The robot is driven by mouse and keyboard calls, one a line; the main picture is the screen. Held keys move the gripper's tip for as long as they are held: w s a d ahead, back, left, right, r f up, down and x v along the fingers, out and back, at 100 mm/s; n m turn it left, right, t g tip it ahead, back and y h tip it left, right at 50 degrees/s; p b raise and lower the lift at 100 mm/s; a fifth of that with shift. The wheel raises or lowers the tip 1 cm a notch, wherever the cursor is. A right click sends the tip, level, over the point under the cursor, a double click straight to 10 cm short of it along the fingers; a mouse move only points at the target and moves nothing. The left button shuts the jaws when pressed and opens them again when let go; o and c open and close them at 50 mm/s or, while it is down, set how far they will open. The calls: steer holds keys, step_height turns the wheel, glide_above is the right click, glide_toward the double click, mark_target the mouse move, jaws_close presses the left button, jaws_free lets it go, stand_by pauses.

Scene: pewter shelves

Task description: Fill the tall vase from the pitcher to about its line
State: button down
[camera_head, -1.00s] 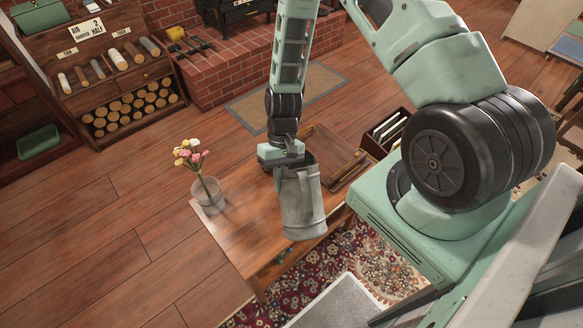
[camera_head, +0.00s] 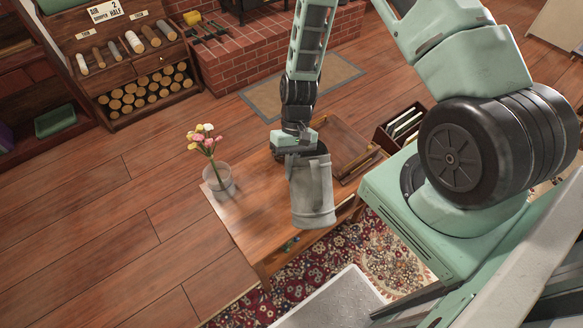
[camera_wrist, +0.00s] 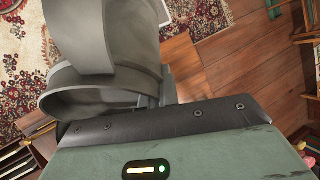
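A grey metal pitcher (camera_head: 312,190) hangs from my gripper (camera_head: 298,150), above the front part of the wooden table. In the wrist view the pitcher (camera_wrist: 115,35) fills the upper left, and its curved bands run close to my gripper (camera_wrist: 168,92). My gripper is shut on the pitcher, though the fingertips are mostly hidden. The clear vase (camera_head: 218,180) stands on the table's left end, left of the pitcher and apart from it. It holds pink, white and yellow flowers. Its line and any water level are too small to make out.
The wooden table (camera_head: 262,205) has a brown tray (camera_head: 345,150) at its back right. A dark box with upright files (camera_head: 405,122) stands beyond it. A pale grey tray-like surface (camera_head: 335,300) lies at the front. The floor left of the table is clear.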

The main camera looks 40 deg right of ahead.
steer(key=shift+w+d+r+g+y, duration=0.25)
steer(key=shift+w+r+g+y, duration=0.25)
steer(key=shift+r+g, duration=0.35)
stand_by(7.2)
